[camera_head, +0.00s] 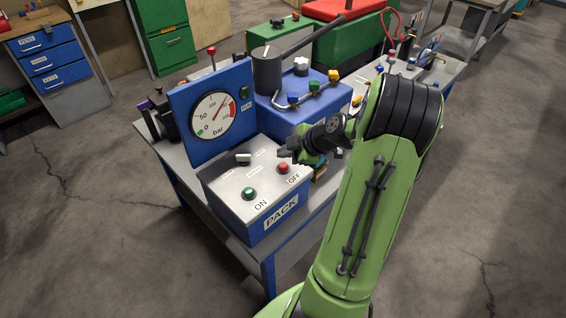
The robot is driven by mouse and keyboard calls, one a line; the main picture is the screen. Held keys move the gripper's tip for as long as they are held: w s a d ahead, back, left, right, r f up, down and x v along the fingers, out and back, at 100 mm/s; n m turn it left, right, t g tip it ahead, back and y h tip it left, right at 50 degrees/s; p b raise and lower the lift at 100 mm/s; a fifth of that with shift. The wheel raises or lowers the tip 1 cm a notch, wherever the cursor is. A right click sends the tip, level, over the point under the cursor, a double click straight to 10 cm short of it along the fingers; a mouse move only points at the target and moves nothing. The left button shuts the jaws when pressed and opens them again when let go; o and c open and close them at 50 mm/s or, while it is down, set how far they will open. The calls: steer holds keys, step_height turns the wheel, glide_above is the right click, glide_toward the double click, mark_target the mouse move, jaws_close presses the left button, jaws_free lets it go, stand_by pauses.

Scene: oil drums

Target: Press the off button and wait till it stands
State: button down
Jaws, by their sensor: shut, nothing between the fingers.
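A blue control box (228,208) with a grey top and the label PACK stands on the bench. A red button (283,168) marked OFF is on the right of its top. My gripper (287,152) is shut and empty, just behind and above the red button. I cannot tell whether it touches the button.
A blue unit (335,98) with a dark cylinder, lever and coloured valves stands behind my gripper. A green and red machine (345,45) is farther back. Blue drawers (50,60) and a green cabinet (165,35) stand at the back left. The floor around is clear.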

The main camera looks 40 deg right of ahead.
mark_target(284, 167)
step_height(284, 167, up, 4)
steer(key=shift+f+p, duration=0.1)
steer(key=shift+p, duration=0.7)
steer(key=shift+w+a, duration=0.1)
steer(key=shift+a, duration=0.2)
steer(key=s+a+r+m+g, duration=0.1)
steer(key=a+r, duration=0.2)
steer(key=a, duration=0.3)
steer(key=s+a+r+m+g+h, duration=0.1)
steer(key=s+a+r+m, duration=0.15)
steer(key=a, duration=0.35)
steer(key=s+a+r+m+g, duration=0.1)
steer(key=a+r+g, duration=0.1)
steer(key=a+r, duration=0.35)
steer(key=s+a+m, duration=0.3)
steer(key=s+a, duration=0.1)
steer(key=s, duration=0.3)
steer(key=s+a+r+m+h+p, duration=0.1)
steer(key=s+a+m, duration=0.3)
steer(key=s, duration=0.3)
steer(key=shift+s+r+t, duration=0.3)
steer(key=shift+s, duration=0.1)
